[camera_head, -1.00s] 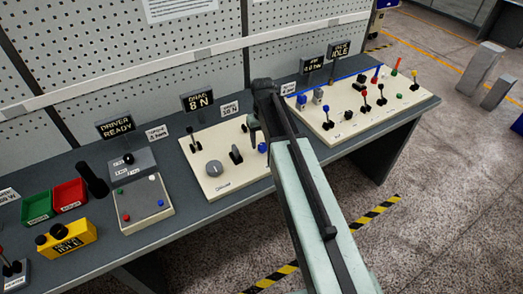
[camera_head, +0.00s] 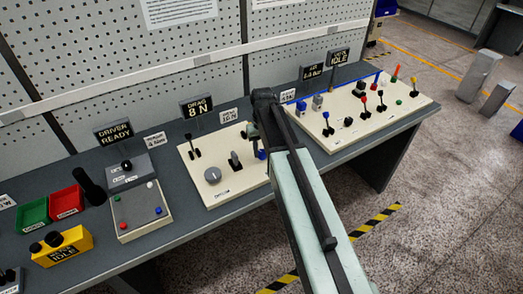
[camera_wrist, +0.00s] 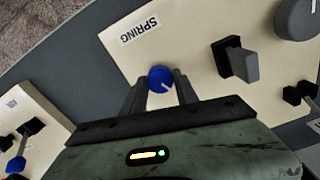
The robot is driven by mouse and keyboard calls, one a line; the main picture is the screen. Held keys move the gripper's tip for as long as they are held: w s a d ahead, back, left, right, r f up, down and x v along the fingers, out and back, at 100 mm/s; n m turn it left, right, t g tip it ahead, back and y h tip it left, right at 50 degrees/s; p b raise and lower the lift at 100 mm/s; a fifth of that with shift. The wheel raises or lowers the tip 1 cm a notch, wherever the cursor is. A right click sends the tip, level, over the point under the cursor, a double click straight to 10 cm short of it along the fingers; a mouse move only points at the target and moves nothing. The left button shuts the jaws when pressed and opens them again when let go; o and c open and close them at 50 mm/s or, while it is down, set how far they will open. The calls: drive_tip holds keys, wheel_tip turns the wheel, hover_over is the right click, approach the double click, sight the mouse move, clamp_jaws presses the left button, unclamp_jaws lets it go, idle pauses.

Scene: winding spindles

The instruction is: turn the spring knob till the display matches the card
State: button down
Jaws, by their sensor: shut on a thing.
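The spring knob (camera_wrist: 161,73) is a small blue round knob with a white pointer line, on a cream panel near the printed SPRING label (camera_wrist: 139,29). My gripper (camera_wrist: 161,86) is shut on it, one finger on either side. In the head view the blue knob (camera_head: 262,155) shows beside my arm, which hides much of the gripper. Behind this panel stands a black display (camera_head: 197,107) reading DRAG 8 N. A white card (camera_head: 228,116) stands to its right; its small print is hard to read. Another card (camera_head: 288,97) stands behind my arm.
The same panel carries a grey dial (camera_head: 212,174) and black levers (camera_head: 191,146). A second cream panel (camera_head: 345,139) with coloured levers and two displays lies to the right. A grey button box (camera_head: 140,209), bins and a yellow box (camera_head: 62,247) are left.

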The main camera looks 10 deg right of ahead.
sight(262, 152)
drive_tip(key=m, duration=1)
drive_tip(key=shift+m, duration=0.4)
idle(0.4)
drive_tip(key=c, duration=0.9)
unclamp_jaws()
drive_tip(key=shift+c, duration=0.2)
wheel_tip(262, 152, up, 8)
drive_tip(key=p, duration=0.8)
